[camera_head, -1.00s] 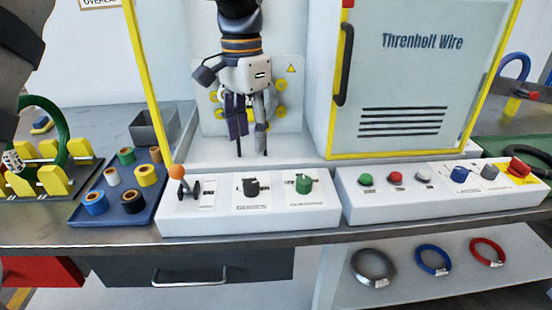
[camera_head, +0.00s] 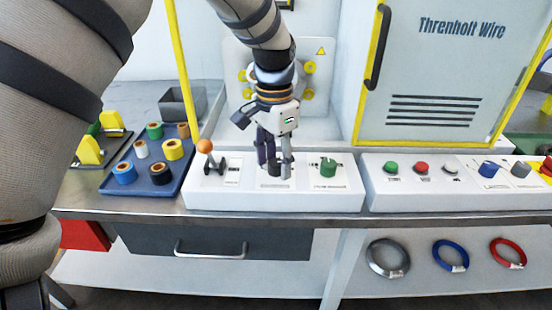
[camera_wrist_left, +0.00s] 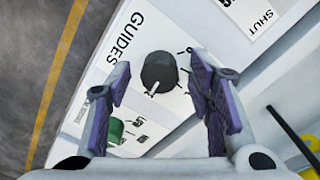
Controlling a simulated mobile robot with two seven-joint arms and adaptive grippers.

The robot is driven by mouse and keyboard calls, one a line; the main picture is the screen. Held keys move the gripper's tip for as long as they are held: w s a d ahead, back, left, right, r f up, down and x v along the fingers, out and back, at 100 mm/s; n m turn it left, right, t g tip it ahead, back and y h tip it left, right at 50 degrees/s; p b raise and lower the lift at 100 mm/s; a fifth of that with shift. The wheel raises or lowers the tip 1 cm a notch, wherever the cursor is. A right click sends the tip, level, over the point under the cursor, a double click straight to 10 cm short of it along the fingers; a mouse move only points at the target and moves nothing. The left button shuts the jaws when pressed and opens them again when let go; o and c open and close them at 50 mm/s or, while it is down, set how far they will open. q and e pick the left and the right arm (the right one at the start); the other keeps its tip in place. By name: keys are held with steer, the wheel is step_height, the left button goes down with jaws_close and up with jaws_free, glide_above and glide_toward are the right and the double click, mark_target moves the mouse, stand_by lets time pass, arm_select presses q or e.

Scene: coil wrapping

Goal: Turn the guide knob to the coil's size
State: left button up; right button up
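The guide knob (camera_wrist_left: 159,72) is black and round, with a white pointer mark, on a white panel lettered GUIDES in the left wrist view. The mark points toward the picture's bottom, slightly left; the scale is partly hidden. My left gripper (camera_wrist_left: 161,88) is open, with one purple-padded finger on each side of the knob; contact cannot be told. In the head view this gripper (camera_head: 275,170) points down at the console (camera_head: 210,198) and largely hides the knob. A sliver of green (camera_head: 93,130), possibly the coil, shows beside the yellow stand (camera_head: 88,151). My right gripper is out of view.
A green knob (camera_head: 328,167) sits right of the guide knob, and an orange-topped lever (camera_head: 205,147) left of it. A blue tray (camera_head: 128,186) of spools stands farther left. A button panel (camera_head: 440,197) is at right.

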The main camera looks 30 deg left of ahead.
arm_select(q)
jaws_close()
